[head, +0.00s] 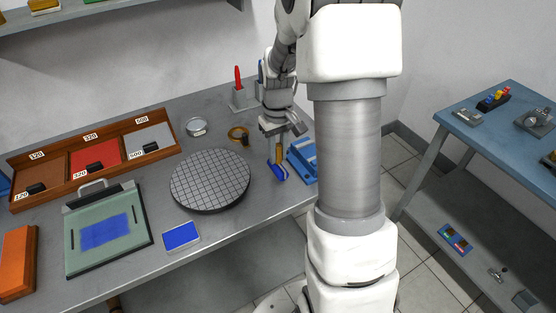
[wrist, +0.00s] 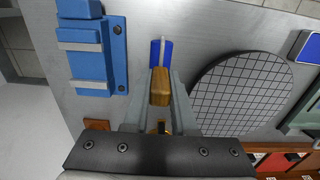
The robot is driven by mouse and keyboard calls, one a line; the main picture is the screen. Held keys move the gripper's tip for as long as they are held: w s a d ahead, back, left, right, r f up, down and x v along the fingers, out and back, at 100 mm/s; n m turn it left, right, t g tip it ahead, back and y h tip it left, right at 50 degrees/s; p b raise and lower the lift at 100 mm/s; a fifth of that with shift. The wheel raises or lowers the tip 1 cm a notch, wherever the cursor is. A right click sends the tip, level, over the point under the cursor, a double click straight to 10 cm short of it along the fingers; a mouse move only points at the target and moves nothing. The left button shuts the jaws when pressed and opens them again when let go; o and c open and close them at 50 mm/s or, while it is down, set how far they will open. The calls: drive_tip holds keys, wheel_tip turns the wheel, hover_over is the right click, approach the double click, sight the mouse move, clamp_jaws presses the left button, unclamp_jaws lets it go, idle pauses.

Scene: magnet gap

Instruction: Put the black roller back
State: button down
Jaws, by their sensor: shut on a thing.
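My gripper (head: 278,144) points down over the right part of the grey bench and is shut on the wooden handle (wrist: 160,88) of a tool. The tool's blue head (head: 278,171) hangs below the fingers; in the wrist view the blue head (wrist: 161,52) shows a pale strip along its middle. Whether the head touches the bench I cannot tell. No plainly black roller shows; the head of the held tool looks blue. A grey stand (head: 243,101) with a red-handled tool (head: 238,78) upright in it is at the bench's back, left of my arm.
A round gridded plate (head: 210,180) lies left of the held tool, and a blue fixture (head: 303,160) lies close on its right. A wooden tray (head: 95,157) with numbered compartments, a green board (head: 106,230) and a blue-topped plate (head: 181,237) fill the left.

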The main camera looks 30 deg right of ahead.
sight(278, 161)
drive_tip(key=shift+f, duration=1.6)
drive_tip(key=c, duration=0.7)
unclamp_jaws()
wheel_tip(278, 161, up, 12)
drive_tip(key=shift+r+p, duration=0.1)
drive_tip(key=shift+p, duration=0.45)
drive_tip(key=s+a+r+t, duration=0.2)
drive_tip(key=s+a+r, duration=0.1)
drive_tip(key=s, duration=0.3)
drive_tip(key=s+a+r+t, duration=0.1)
drive_tip(key=s+a+r, duration=0.3)
drive_tip(key=s+a, duration=0.1)
drive_tip(key=s+a+r+t, duration=0.2)
drive_tip(key=s+a+r, duration=0.2)
drive_tip(key=s, duration=0.3)
drive_tip(key=shift+s+a+r+t, duration=0.2)
drive_tip(key=shift+s+r+t, duration=0.05)
drive_tip(key=shift+s+t, duration=0.1)
